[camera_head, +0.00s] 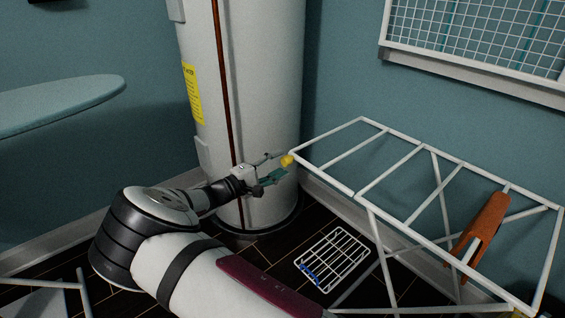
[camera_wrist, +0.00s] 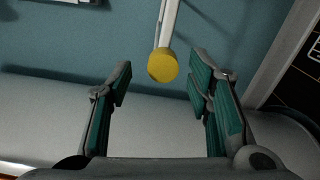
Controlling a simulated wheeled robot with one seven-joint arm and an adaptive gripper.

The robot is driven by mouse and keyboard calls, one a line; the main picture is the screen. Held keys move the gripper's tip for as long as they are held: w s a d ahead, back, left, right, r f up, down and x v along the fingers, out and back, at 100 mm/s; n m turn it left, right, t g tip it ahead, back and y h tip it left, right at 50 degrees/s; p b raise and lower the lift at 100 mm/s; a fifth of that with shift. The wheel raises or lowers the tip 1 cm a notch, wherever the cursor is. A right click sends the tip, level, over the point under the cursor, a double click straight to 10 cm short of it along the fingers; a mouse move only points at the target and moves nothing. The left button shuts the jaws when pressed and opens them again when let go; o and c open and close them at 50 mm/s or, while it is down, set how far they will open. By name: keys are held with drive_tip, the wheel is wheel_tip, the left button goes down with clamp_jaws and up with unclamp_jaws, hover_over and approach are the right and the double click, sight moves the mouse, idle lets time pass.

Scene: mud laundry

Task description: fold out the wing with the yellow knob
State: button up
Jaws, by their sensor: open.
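The yellow knob (camera_head: 288,160) sits on the left end corner of the white wire drying rack (camera_head: 398,222). The wing (camera_head: 322,175) with this knob stretches left from the rack's middle part and looks roughly in line with its top. My gripper (camera_head: 276,167) is open at the knob, its fingers pointing toward it. In the wrist view, the knob (camera_wrist: 163,66) and its white bar show between and just beyond the open fingers (camera_wrist: 161,82). I see no finger closed on it; contact cannot be told.
A white water heater (camera_head: 255,80) stands close behind my gripper. An orange-brown item (camera_head: 483,232) hangs over the rack's right part. A small wire grid (camera_head: 333,259) lies on the dark floor. An ironing board (camera_head: 60,103) is at the left.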

drive_tip(key=v, duration=0.9)
drive_tip(key=shift+s+a, duration=0.1)
drive_tip(key=shift+a, duration=0.05)
